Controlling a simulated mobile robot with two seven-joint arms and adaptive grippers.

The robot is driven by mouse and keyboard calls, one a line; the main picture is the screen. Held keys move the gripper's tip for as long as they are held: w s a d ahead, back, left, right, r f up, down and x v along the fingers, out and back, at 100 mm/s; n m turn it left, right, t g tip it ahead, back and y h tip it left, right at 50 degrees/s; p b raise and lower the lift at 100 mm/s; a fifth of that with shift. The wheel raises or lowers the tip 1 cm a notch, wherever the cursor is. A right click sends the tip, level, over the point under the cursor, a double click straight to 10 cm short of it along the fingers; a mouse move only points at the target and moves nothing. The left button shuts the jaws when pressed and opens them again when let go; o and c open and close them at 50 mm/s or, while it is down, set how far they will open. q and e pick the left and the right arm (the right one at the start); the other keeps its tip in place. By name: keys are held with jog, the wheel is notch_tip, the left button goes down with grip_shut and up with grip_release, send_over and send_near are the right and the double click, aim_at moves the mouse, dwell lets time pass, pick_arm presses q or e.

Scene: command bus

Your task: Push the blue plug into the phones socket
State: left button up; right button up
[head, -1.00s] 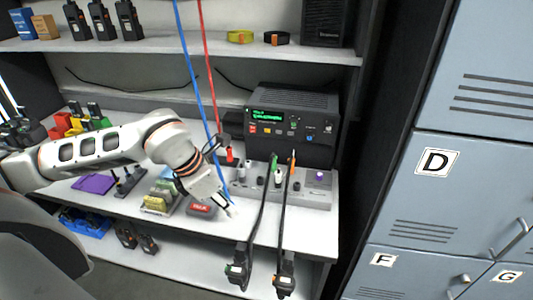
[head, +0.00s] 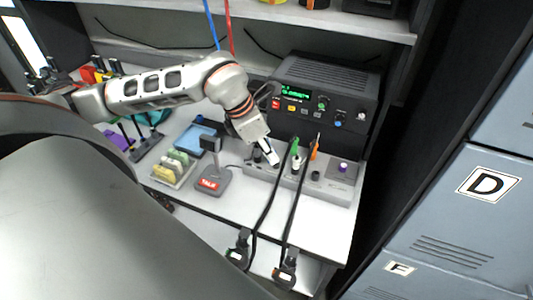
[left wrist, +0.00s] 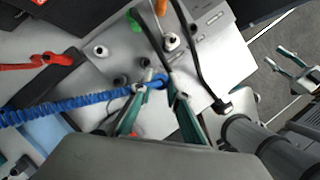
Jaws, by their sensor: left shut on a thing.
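My left gripper (head: 270,152) is over the grey socket panel (head: 318,186) in the head view. In the left wrist view its teal fingers (left wrist: 155,108) are shut on the blue plug (left wrist: 154,82), whose coiled blue cord (left wrist: 62,107) runs off left. The plug is at the panel, close to round sockets; whether its tip is in one cannot be told. No phones label is readable. In the head view the gripper hides the plug. My right gripper (left wrist: 288,64) shows open and empty at the right of the left wrist view, away from the panel.
A green plug (head: 295,146) and an orange plug (head: 315,148) stand in the panel, their black cords hanging over the table's front edge. A black radio unit (head: 325,95) is behind. A TALK stand (head: 212,182) is left. A red cord (left wrist: 35,60) lies nearby.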

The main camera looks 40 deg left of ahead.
pick_arm(q)
jog(key=shift+w+a+f, duration=0.2)
jog(key=shift+w, duration=0.55)
jog(key=shift+w+a+f, duration=0.15)
jog(key=shift+w+f, duration=0.05)
jog(key=shift+w, duration=0.5)
jog(key=shift+w+a+f+b, duration=0.1)
jog(key=shift+w+f+b, duration=0.25)
jog(key=shift+f, duration=0.1)
jog(key=shift+w+f, duration=0.1)
jog(key=shift+w, duration=0.05)
pick_arm(e)
jog(key=shift+w+f, duration=0.2)
jog(key=shift+f, duration=0.05)
pick_arm(q)
jog(key=shift+f, duration=0.1)
pick_arm(e)
jog(key=shift+f, duration=0.25)
pick_arm(q)
jog(key=shift+f+b, duration=0.45)
jog(key=shift+b, duration=0.15)
pick_arm(e)
jog(key=shift+s+f, duration=0.1)
jog(key=shift+f, duration=0.25)
jog(key=shift+r, duration=0.15)
